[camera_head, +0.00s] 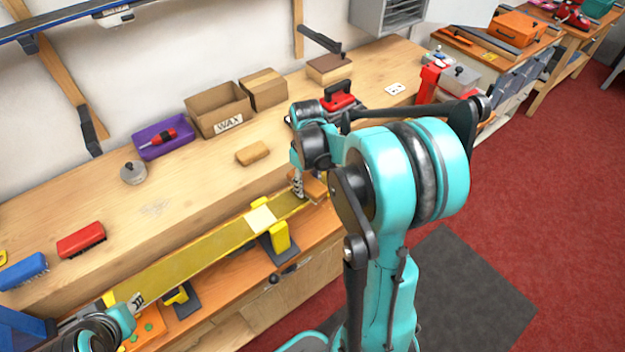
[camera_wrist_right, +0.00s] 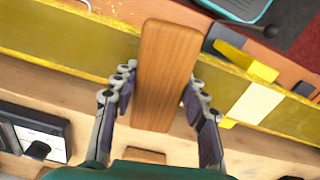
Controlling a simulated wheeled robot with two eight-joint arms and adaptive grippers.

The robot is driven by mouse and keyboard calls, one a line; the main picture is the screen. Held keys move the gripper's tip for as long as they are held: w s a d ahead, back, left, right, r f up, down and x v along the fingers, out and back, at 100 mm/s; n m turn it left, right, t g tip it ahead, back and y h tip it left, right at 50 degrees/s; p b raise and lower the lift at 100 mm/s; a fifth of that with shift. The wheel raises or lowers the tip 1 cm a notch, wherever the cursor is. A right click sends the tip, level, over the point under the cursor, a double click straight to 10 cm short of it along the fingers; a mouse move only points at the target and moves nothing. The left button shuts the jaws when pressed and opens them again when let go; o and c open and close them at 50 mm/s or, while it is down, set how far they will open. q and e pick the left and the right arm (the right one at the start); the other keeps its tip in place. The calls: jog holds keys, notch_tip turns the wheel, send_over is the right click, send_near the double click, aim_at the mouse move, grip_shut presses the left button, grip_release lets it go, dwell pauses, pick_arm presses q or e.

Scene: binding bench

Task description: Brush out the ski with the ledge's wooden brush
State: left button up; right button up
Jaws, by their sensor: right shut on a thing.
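The wooden brush (camera_head: 316,188) is a plain brown block. It fills the space between the fingers of my right gripper (camera_head: 299,187), which is shut on it; the wrist view shows the brush (camera_wrist_right: 167,75) between the two fingers (camera_wrist_right: 160,106). The long yellow ski (camera_head: 190,259) lies along the bench front on yellow-and-black supports. The brush is over the ski's right end; I cannot tell if it touches. In the wrist view the ski (camera_wrist_right: 65,40) passes behind it. My left gripper (camera_head: 136,303) is near the ski's left end; its opening is unclear.
On the ledge are a red brush (camera_head: 81,240), a blue brush (camera_head: 22,271), a tan block (camera_head: 252,153), a round metal tin (camera_head: 133,173), a purple tray (camera_head: 163,140) and a WAX box (camera_head: 218,110). A red-handled iron (camera_head: 340,98) stands behind my right arm.

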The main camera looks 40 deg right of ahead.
aim_at(250, 226)
jog(key=shift+a, duration=1.15)
jog(key=shift+s+a, duration=0.2)
jog(key=shift+a, duration=3.35)
jog(key=shift+s+a+f, duration=0.1)
jog(key=shift+a+f, duration=0.05)
jog(key=shift+a, duration=3.3)
jog(key=shift+s+a+b, duration=0.1)
jog(key=shift+a+b, duration=0.2)
jog(key=shift+a, duration=1.35)
jog(key=shift+r+p, duration=2.35)
jog(key=shift+r, duration=0.65)
